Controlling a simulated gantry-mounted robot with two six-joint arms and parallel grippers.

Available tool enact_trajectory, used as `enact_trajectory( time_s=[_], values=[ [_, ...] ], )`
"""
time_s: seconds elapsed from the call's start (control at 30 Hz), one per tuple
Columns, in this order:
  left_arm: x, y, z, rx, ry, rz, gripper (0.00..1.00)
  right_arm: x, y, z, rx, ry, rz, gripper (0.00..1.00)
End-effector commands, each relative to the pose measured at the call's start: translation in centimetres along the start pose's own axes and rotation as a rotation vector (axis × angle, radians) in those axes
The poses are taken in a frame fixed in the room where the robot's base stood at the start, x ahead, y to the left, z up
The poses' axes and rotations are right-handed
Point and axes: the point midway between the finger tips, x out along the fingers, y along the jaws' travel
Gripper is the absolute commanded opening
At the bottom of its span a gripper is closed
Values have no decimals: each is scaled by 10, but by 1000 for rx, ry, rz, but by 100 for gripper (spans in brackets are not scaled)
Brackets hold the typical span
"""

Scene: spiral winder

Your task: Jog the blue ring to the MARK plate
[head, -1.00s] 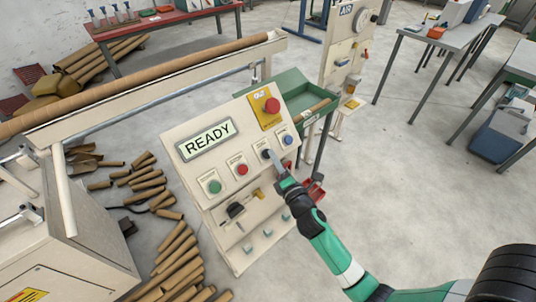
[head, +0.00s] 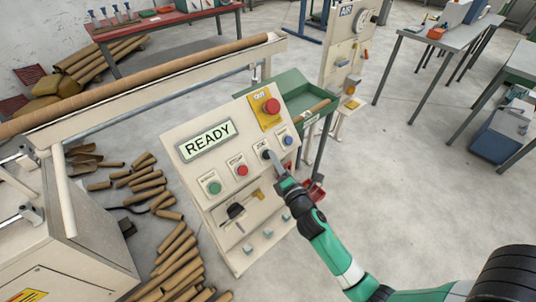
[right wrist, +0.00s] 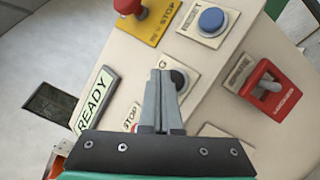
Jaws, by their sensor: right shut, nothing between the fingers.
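The sloped control panel (head: 220,170) stands in the middle of the head view, and its screen (head: 208,139) reads READY. My right gripper (head: 271,159) is shut and empty, its fingertips at the black jog button (head: 266,154). In the right wrist view the fingers (right wrist: 166,80) overlap the left part of the black button (right wrist: 181,78). I cannot tell whether they touch or press it. The long brown tube (head: 150,82) lies along the winder at the left. I cannot make out the blue ring or the MARK plate. My left gripper is out of view.
The panel also bears a green button (head: 214,187), a red button (head: 242,170), a blue reset button (head: 287,140) and a red emergency stop (head: 271,105). A red switch (right wrist: 268,88) sits right of the fingers. Cardboard tubes (head: 180,255) litter the floor left of the panel.

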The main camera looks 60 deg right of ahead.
Motion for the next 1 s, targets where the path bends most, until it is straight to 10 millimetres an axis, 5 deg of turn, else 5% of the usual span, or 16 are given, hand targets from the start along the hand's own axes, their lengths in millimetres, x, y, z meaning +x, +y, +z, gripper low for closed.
enact_trajectory(
  time_s=[1.0],
  values=[
    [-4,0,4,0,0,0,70,6,-4,-4,0,0,0,0]
  ],
)
